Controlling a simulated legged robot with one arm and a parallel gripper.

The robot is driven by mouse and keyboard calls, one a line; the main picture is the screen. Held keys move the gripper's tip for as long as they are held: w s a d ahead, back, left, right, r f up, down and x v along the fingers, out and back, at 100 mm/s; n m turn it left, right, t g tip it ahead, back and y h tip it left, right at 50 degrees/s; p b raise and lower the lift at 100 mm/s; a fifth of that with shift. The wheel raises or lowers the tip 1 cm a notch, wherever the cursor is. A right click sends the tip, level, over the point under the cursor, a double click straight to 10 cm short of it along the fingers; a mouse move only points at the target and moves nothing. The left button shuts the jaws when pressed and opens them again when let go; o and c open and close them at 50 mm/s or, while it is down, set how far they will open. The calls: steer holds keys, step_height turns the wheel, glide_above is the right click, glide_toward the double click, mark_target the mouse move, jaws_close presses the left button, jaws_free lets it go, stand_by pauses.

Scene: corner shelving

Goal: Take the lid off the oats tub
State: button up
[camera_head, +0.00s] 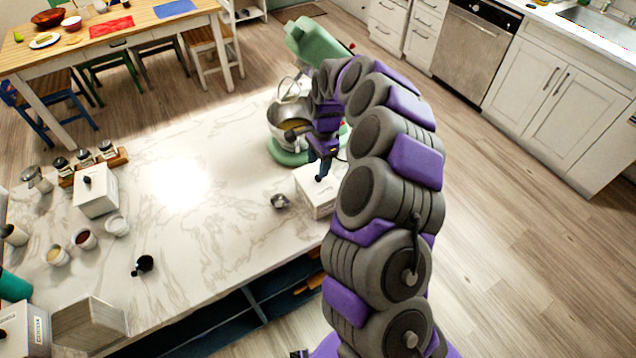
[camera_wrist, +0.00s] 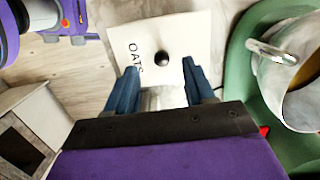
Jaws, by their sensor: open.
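The oats tub (camera_head: 314,199) is a white box on the marble counter, just right of the middle in the head view. In the wrist view the tub (camera_wrist: 182,32) shows the word OATS and a round dark knob (camera_wrist: 162,58) on its lid, which is on. My gripper (camera_head: 321,165) is above the tub. In the wrist view its two blue fingers (camera_wrist: 159,66) are apart, with the knob between their tips in the picture. I cannot tell whether the tips are down at the knob's height. Nothing is held.
A green stand mixer (camera_head: 306,42) with a metal bowl (camera_head: 281,118) stands just behind the tub; its bowl (camera_wrist: 300,108) is close on the right in the wrist view. A small metal cup (camera_head: 280,201) stands left of the tub. The counter's middle (camera_head: 200,215) is clear.

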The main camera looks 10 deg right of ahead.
mark_target(318, 179)
steer(key=shift+w+f+b, duration=0.1)
steer(key=shift+f+b, duration=0.8)
steer(key=shift+f, duration=1.8)
jaws_close()
